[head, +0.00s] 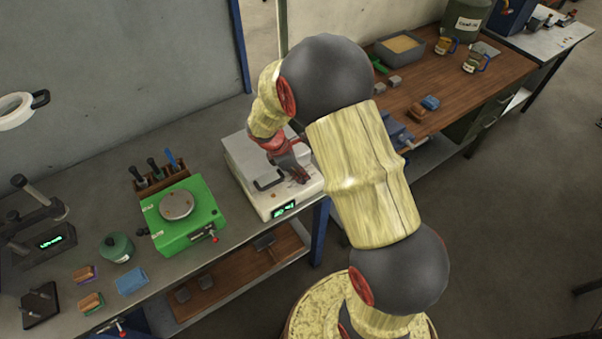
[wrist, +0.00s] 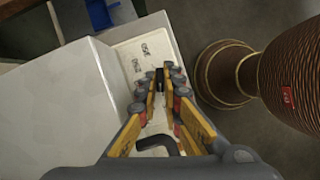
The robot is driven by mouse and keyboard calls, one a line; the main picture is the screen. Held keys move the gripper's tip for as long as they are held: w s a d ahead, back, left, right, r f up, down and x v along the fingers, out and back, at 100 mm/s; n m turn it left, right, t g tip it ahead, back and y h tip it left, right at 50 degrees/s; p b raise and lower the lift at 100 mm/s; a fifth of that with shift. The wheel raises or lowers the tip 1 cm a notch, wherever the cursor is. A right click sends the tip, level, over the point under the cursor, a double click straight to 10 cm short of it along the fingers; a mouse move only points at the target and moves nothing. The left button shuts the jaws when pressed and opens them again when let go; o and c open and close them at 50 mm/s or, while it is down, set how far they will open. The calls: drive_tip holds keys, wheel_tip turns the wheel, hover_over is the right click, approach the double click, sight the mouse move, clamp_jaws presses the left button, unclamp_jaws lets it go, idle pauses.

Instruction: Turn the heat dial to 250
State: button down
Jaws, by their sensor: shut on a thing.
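The furnace (head: 240,158) is a pale box with a dark bent handle (head: 268,184) on the bench. Its lower front has a small display (head: 284,210) with green digits too small to read. My gripper (head: 301,177) is over the front ledge of the furnace. In the wrist view, my gripper (wrist: 161,82) is shut on a small dark knob, the heat dial (wrist: 160,74), on the white panel (wrist: 133,40).
A green device with a round plate (head: 177,204) stands left of the furnace, with a wooden tool rack (head: 160,176) behind it. A wooden-topped bench (head: 480,85) is at the right. The furnace's dark handle (wrist: 158,142) lies close beneath my fingers in the wrist view.

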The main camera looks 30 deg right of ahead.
drive_tip(key=m+g+p, duration=0.1)
drive_tip(key=m, duration=0.2)
drive_tip(key=m+g+y+p, duration=0.1)
drive_tip(key=m, duration=0.2)
drive_tip(key=shift+w+d, duration=0.1)
drive_tip(key=shift+w, duration=0.1)
drive_tip(key=m+y, duration=0.1)
drive_tip(key=m, duration=0.1)
drive_tip(key=m+g+y+p, duration=0.1)
drive_tip(key=m, duration=0.2)
drive_tip(key=shift+w+d+m, duration=0.1)
drive_tip(key=shift+d+m, duration=0.05)
drive_tip(key=shift+m, duration=0.15)
drive_tip(key=m+y+p, duration=0.1)
drive_tip(key=m+y, duration=0.1)
drive_tip(key=m, duration=0.3)
drive_tip(key=shift+d, duration=0.15)
drive_tip(key=m+y, duration=0.1)
drive_tip(key=m, duration=0.2)
drive_tip(key=m+y+p, duration=0.1)
drive_tip(key=m, duration=0.1)
drive_tip(key=shift+d+m+t, duration=0.15)
drive_tip(key=shift+m+t, duration=0.15)
drive_tip(key=shift+m, duration=0.1)
drive_tip(key=c, duration=2)
unclamp_jaws()
drive_tip(key=shift+c, duration=0.2)
drive_tip(key=shift+o, duration=0.4)
